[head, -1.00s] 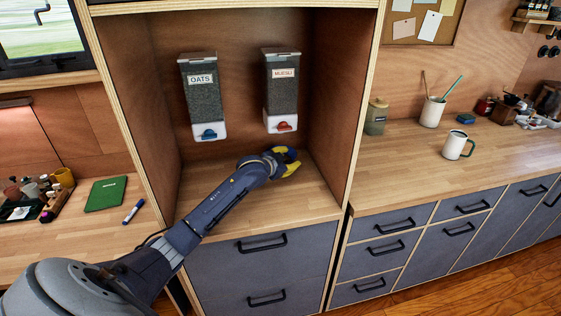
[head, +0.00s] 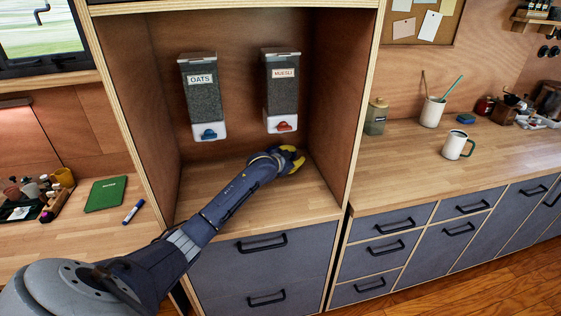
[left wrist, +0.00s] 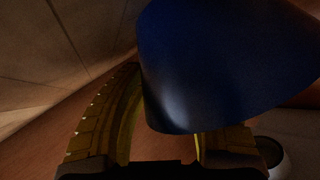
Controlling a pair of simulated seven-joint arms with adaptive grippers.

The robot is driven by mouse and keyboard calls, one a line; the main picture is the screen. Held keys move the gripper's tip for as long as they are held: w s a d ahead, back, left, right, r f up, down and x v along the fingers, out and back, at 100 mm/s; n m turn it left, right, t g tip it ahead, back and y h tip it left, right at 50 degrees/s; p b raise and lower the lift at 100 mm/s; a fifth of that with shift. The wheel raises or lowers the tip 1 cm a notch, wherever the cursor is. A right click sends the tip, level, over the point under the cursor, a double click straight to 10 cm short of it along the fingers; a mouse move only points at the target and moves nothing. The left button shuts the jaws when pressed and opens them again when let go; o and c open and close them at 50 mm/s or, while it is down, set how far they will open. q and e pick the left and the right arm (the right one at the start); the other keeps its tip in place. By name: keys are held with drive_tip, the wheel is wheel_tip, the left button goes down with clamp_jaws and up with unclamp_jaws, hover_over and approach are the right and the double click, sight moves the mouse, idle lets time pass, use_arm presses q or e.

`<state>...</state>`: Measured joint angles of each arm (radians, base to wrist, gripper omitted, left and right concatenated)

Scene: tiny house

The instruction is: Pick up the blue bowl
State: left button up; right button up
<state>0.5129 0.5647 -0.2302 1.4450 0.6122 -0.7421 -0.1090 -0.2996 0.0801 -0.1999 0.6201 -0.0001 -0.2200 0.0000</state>
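The blue bowl (left wrist: 225,60) fills the upper right of the left wrist view, tilted in that picture and very close to the camera. My left gripper (head: 292,158) is in the alcove below the muesli dispenser, low over the wooden counter. In the left wrist view its yellow fingers (left wrist: 165,125) are spread apart. One finger runs along the bowl's left edge; the bowl hides most of the other. I cannot tell whether either finger touches it. In the head view the gripper largely hides the bowl. My right gripper is not in view.
The oats dispenser (head: 203,98) and muesli dispenser (head: 282,92) hang on the back wall above my arm. The alcove's right wall (head: 338,110) stands close beside the gripper. The alcove counter (head: 225,185) is otherwise clear. A white mug (head: 453,146) stands on the right counter.

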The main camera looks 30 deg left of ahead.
use_arm(q)
clamp_jaws()
drive_tip(key=shift+r, duration=0.1)
idle(0.4)
